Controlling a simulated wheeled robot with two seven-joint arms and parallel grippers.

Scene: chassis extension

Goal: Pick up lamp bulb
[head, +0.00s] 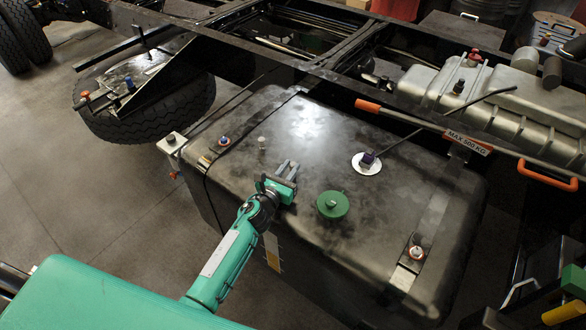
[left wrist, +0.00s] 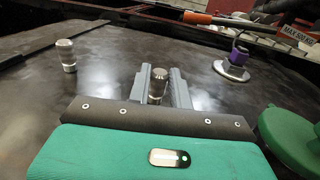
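A small lamp bulb (left wrist: 156,84) with a metallic base and frosted top stands between the two grey fingers of my left gripper (left wrist: 161,88) in the left wrist view. The fingers look apart, with a gap beside the bulb. In the head view my left gripper (head: 286,170) is low over the top of the black tank (head: 300,240), and the bulb between its fingers is hard to make out. A second similar bulb (left wrist: 66,54) stands upright to the left; it also shows in the head view (head: 262,143). My right gripper is not in view.
A green round cap (head: 332,205) is on the tank, right of the gripper. A purple-topped fitting on a white disc (head: 366,163) is farther right. An orange-ended bar (head: 425,125) runs along the tank's far edge. Tank top left of the gripper is mostly clear.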

